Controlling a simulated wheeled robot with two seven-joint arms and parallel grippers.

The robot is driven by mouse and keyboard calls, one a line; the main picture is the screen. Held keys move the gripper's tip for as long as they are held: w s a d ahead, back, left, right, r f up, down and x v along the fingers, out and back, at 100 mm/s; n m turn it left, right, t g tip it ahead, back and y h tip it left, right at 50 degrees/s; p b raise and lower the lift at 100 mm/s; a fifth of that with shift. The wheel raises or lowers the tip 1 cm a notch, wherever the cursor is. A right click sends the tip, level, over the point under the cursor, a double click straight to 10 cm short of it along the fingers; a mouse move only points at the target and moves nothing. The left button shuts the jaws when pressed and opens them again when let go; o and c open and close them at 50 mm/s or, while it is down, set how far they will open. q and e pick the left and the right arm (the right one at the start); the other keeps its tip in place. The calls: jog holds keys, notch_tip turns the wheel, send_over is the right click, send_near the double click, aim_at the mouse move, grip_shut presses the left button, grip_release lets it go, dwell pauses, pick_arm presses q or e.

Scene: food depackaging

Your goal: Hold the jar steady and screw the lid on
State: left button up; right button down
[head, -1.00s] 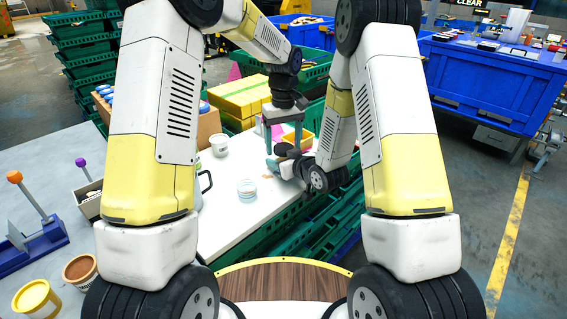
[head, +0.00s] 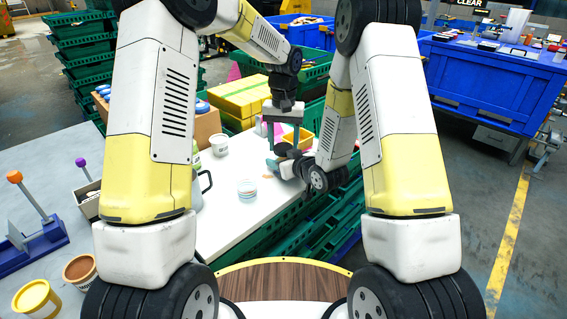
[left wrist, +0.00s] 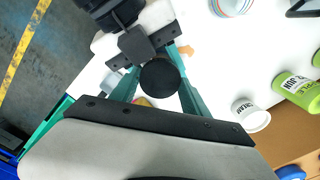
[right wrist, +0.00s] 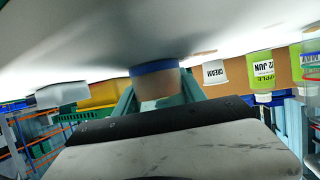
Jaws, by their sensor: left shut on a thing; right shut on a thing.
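A dark round lid (left wrist: 160,78) lies between the green fingers of my left gripper (left wrist: 158,82), which reaches down from above and is shut on it. The lid also shows in the head view (head: 284,149). My right gripper (right wrist: 160,98) comes in low from the side and is shut on the jar (right wrist: 155,82), a brownish body with a blue band, in the right wrist view. The jar is mostly hidden in the head view and under the lid in the left wrist view. Whether the threads have engaged cannot be seen.
A clear banded tub (head: 247,189) stands on the white table (head: 230,220) nearby. A cream tub (left wrist: 250,115) and a green-labelled container (left wrist: 298,92) stand close by. Yellow boxes (head: 240,100) are behind. Green crates (head: 310,225) line the table's right edge.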

pick_arm(q)
jog(key=shift+m, duration=0.3)
jog(key=o, duration=1.6)
jog(key=shift+c, duration=0.2)
jog(key=shift+r, duration=2.3)
jog(key=shift+c, duration=0.4)
jog(key=shift+r+n, duration=1.2)
jog(key=shift+r, duration=0.55)
